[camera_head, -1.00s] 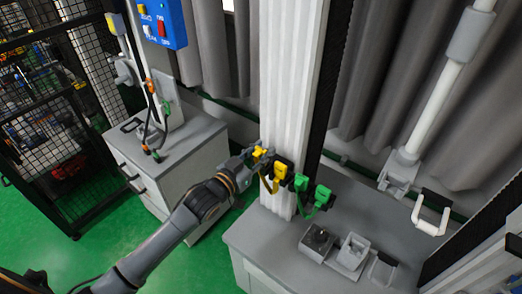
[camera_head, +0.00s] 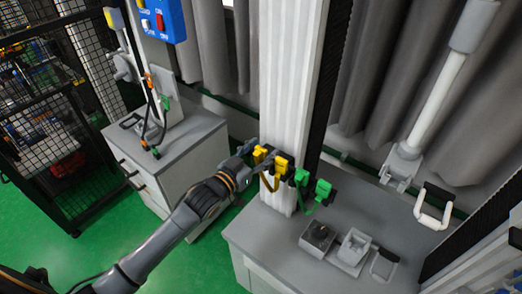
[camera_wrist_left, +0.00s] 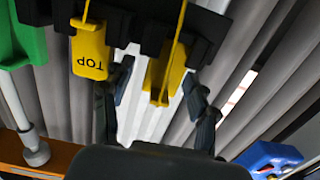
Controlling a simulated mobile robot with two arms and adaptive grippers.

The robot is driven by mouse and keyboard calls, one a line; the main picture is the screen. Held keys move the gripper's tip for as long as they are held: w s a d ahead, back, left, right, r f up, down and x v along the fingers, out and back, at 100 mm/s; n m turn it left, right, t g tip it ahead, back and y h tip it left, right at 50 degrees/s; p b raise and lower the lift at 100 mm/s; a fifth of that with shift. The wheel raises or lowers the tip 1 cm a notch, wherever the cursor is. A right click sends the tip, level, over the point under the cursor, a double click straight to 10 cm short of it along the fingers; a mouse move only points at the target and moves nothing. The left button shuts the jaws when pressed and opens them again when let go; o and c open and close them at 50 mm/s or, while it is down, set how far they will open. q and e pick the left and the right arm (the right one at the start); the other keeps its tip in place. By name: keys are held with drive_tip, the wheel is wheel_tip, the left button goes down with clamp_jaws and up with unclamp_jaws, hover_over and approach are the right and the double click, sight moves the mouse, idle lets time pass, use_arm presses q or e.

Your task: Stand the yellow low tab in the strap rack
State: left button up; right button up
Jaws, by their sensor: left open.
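Two yellow tabs with dangling yellow straps sit in the black strap rack (camera_wrist_left: 150,25) on the pale column. The outer yellow tab (camera_head: 261,154) shows in the left wrist view (camera_wrist_left: 165,75) between my fingers; no lettering on it is readable. The other yellow tab (camera_head: 281,164) is marked TOP in the left wrist view (camera_wrist_left: 90,50). My left gripper (camera_head: 251,148) is open, with one finger on each side of the outer yellow tab; a gap shows on both sides. My right gripper is out of view.
Green tabs (camera_head: 301,178) sit beside the yellow ones on the column (camera_head: 288,80). A grey cabinet (camera_head: 175,150) stands at left, with a blue control box (camera_head: 163,18) above. Small grey trays (camera_head: 350,250) lie on the right bench.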

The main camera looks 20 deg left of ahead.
use_arm(q)
drive_tip(key=shift+s, duration=0.15)
drive_tip(key=v, duration=1.1)
drive_tip(key=shift+s+a, duration=0.15)
drive_tip(key=shift+s, duration=0.2)
drive_tip(key=s+a+f+n+g+y, duration=0.1)
drive_tip(key=s+a+f+g+y, duration=0.15)
drive_tip(key=f, duration=0.85)
drive_tip(key=s+a+f+g+y, duration=0.1)
drive_tip(key=s+a+f+g, duration=0.15)
drive_tip(key=f, duration=0.95)
drive_tip(key=s+a+f+n+g+y, duration=0.1)
drive_tip(key=s+a+f+y, duration=0.15)
drive_tip(key=f, duration=0.85)
drive_tip(key=s+d+f+g+b, duration=0.1)
drive_tip(key=s+f+g, duration=0.3)
drive_tip(key=s+f, duration=0.95)
drive_tip(key=s+d+f+g, duration=0.2)
drive_tip(key=s+f, duration=0.2)
drive_tip(key=s, duration=0.5)
drive_tip(key=s+d+f+g, duration=0.2)
drive_tip(key=s+f, duration=0.3)
drive_tip(key=s, duration=0.5)
drive_tip(key=shift+d+f+g+b, duration=0.2)
drive_tip(key=shift+f+g+b, duration=0.15)
drive_tip(key=shift+g, duration=0.35)
